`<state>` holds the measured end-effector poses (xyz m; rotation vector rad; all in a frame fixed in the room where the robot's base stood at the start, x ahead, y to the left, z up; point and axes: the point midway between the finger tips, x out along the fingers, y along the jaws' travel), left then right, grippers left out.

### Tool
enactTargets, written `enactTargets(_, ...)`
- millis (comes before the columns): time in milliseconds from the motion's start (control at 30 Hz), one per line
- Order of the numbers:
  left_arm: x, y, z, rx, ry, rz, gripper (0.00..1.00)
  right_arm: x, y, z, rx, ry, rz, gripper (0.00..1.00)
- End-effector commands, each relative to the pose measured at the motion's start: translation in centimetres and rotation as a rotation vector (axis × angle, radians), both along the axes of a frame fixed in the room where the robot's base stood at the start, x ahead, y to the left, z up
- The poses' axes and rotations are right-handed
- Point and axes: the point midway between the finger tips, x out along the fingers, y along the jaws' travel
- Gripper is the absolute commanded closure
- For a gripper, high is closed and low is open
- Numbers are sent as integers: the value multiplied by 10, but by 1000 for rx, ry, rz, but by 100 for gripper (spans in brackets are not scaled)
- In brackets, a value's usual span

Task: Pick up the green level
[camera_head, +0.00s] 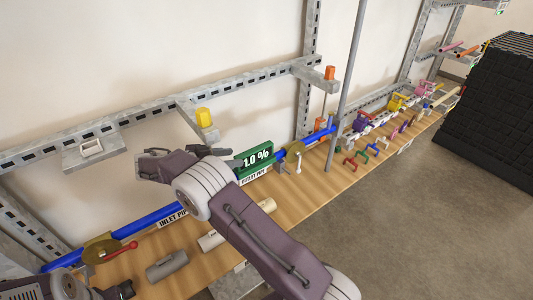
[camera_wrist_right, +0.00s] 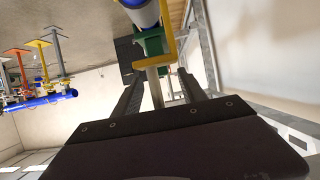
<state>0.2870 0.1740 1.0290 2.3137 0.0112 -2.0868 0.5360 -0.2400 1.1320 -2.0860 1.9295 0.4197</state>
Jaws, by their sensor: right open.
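The green level (camera_head: 254,160), a block with a "1.0 %" display, stands on the blue pipe line above the wooden bench. My right gripper (camera_head: 222,153) is just left of it in the head view, seen from above. In the right wrist view the fingers (camera_wrist_right: 160,88) are apart, and a green part (camera_wrist_right: 151,43) shows beyond their tips, beside a yellow bar. I cannot tell whether the fingers touch it. A thin light rod shows between the fingers. My left gripper (camera_head: 122,290) is partly in view at the bottom left; its fingers are unclear.
The blue pipe (camera_head: 150,218) runs along the bench (camera_head: 310,190). A brass valve with a red handle (camera_head: 118,250), grey pipe pieces (camera_head: 167,266) and a vertical grey pole (camera_head: 347,85) are nearby. Coloured clamps stand farther right. Metal rails line the wall.

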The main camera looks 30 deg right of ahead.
Motion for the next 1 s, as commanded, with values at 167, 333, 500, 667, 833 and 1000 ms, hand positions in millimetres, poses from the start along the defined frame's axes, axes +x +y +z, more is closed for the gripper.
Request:
enactTargets(167,0,0,10,0,0,0,48,1,-15,-2,-1,4,-3,51)
enactTargets(333,0,0,18,0,0,0,48,2,-35,-12,0,3,-1,51)
enactTargets(500,0,0,24,0,0,0,48,3,-43,-13,0,2,-1,51)
enactTargets(667,0,0,45,0,0,0,48,6,-71,-19,0,4,-3,51)
enactTargets(833,0,0,47,0,0,0,48,8,-85,-30,0,2,0,51)
enactTargets(1000,0,0,46,0,0,0,48,8,-85,-31,0,1,0,51)
